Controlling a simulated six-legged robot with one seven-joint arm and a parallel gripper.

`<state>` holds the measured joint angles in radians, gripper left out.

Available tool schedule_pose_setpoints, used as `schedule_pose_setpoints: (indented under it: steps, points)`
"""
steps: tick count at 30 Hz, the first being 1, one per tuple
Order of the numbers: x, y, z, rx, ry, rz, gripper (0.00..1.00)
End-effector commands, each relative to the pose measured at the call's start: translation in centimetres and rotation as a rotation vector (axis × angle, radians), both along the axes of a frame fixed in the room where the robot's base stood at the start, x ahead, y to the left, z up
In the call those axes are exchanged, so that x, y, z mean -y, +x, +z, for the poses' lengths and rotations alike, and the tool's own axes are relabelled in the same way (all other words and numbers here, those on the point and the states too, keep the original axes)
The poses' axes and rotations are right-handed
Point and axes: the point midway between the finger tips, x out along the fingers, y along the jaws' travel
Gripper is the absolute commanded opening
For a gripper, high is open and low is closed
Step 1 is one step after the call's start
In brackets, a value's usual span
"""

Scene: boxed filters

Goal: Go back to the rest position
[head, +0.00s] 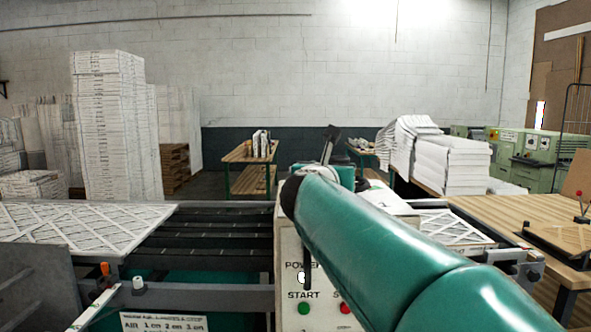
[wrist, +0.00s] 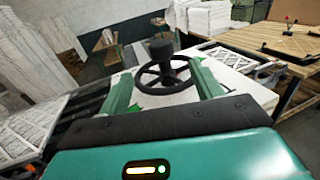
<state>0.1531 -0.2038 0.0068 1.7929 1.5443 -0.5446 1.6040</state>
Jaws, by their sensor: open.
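My gripper (wrist: 164,80) is open, with its two green fingers spread apart in the wrist view. A black handwheel (wrist: 166,75) with a dark upright knob or post shows between and beyond the fingers, over the pale top of the machine box (wrist: 235,92). I see nothing held between the fingers; whether they touch the wheel is unclear. In the head view my teal arm reaches from the lower right to the centre, over the machine's control box (head: 289,258) with its START button. The arm hides most of the gripper and the handwheel there.
A boxed filter (head: 80,228) lies left of the black rollers (head: 205,245), and another filter (head: 445,225) lies right of the control box. A wooden table (head: 500,205) stands at right. Tall filter stacks (head: 108,125) and a small bench (head: 250,152) stand behind.

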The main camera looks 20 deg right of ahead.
Motion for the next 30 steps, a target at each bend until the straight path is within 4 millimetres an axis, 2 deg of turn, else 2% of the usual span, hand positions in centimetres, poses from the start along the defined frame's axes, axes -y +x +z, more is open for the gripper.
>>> schedule_pose_setpoints:
  steps: [5,8,11,14,17,18,20,21,25,30]
  points:
    - [0.0,0.0,0.0,-0.001,-0.002,0.001,0.65]
    - [-0.7,0.0,0.1,-0.028,-0.053,0.034,0.65]
    - [-3.1,-0.1,0.0,-0.120,-0.233,0.137,0.65]
    - [-7.5,-0.7,-1.1,-0.277,-0.552,0.310,0.65]
    - [-12.5,-2.3,-4.2,-0.460,-0.945,0.509,0.65]
    - [-14.3,-3.3,-6.0,-0.530,-1.106,0.591,0.65]
    - [-16.8,-5.0,-8.9,-0.628,-1.346,0.710,0.65]
    - [-18.0,-6.3,-11.0,-0.688,-1.498,0.788,0.65]
    - [-20.6,-11.3,-18.1,-0.849,-1.964,1.038,0.65]
    - [-20.6,-18.7,-26.5,-0.983,-2.491,1.382,0.65]
